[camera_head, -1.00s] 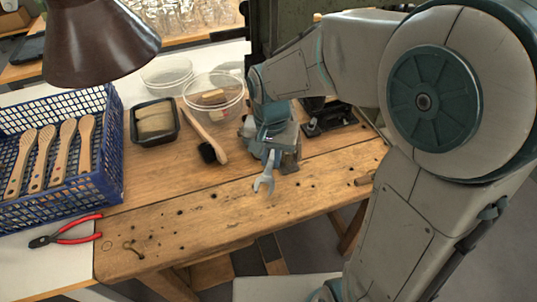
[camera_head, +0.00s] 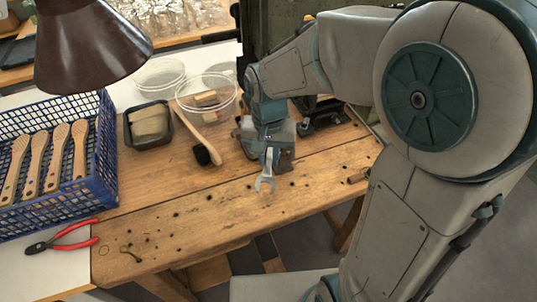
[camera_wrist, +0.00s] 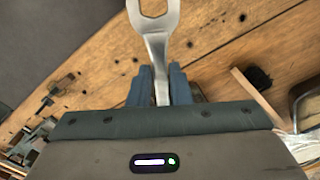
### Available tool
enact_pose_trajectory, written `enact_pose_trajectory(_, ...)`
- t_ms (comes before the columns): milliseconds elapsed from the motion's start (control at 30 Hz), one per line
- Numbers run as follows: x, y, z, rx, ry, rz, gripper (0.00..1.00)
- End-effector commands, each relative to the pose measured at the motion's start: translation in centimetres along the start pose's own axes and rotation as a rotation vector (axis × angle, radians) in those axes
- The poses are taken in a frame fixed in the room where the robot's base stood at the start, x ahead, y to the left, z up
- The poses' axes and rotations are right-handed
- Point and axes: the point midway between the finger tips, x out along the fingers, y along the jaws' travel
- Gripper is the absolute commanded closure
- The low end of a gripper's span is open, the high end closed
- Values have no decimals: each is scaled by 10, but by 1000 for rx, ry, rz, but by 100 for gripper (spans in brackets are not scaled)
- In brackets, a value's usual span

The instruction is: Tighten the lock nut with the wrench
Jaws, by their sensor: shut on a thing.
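My gripper (camera_head: 271,157) is shut on the wrench (camera_head: 265,183), a silver open-ended tool whose open jaw points down toward the front of the wooden bench. In the wrist view my gripper (camera_wrist: 160,88) shows its two blue-grey fingers closed around the shank of the wrench (camera_wrist: 157,42), with the open jaw cut off by the top edge. The wrench appears held above the bench top; the exact gap cannot be told. I cannot make out the lock nut in either view. A dark metal device (camera_head: 322,112) stands behind my gripper, partly hidden by my arm.
A blue crate (camera_head: 103,165) with several wooden brush handles stands at the left. Red-handled pliers (camera_head: 72,236) lie in front of it. A black tray (camera_head: 148,143), clear bowls (camera_head: 160,75) and a black-tipped brush (camera_head: 205,152) are at the middle back. The bench front (camera_head: 190,225) is mostly clear.

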Motion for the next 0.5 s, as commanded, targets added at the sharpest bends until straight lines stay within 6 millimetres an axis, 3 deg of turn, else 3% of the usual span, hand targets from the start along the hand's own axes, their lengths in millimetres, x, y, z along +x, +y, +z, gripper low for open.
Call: enact_pose_trajectory(500,-23,0,0,0,1,-1,100)
